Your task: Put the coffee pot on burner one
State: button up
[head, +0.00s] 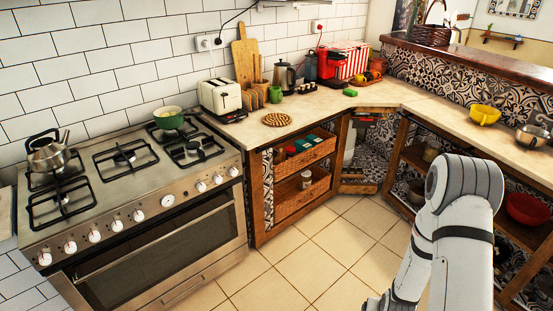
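The stove (133,215) stands at the left with several black-grated burners on its steel top. A steel kettle-like pot with a dark handle (47,154) sits on the back left burner. A green pot (168,118) sits on the back right burner. The middle burner (124,158), front left burner (62,200) and front right burner (193,148) are bare. A steel and black jug with a handle (285,76) stands on the counter; I cannot tell whether it is the coffee pot. No burner numbers are readable. My arm shows at the right, but my gripper is not in view.
A yellow bowl (484,114) is on the right counter. The tiled floor (310,255) is clear.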

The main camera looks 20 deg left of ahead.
aim_at(58, 194)
jog(key=z, duration=1.65)
jog(key=i, duration=0.1)
jog(key=u, duration=2.85)
